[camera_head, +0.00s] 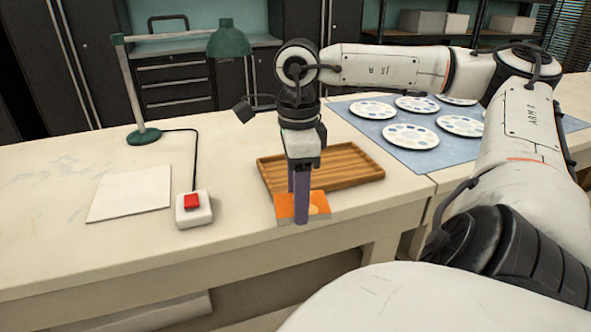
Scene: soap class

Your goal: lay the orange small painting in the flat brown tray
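The orange small painting (319,207) lies near the table's front edge, just in front of the flat brown tray (361,178). The tray is wooden with ridges, and the part of it I can see is empty. My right gripper (297,205) points straight down at the painting, with one purple finger in front of it and the other behind it. The fingers hide part of the painting, and I cannot tell whether they press on it. My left gripper is not in view.
A white box with a red button (194,209), a white sheet (130,193) and a green lamp (145,136) are on the left. A blue mat (391,151) with several round palettes (411,136) lies behind right. The table's front edge is close to the painting.

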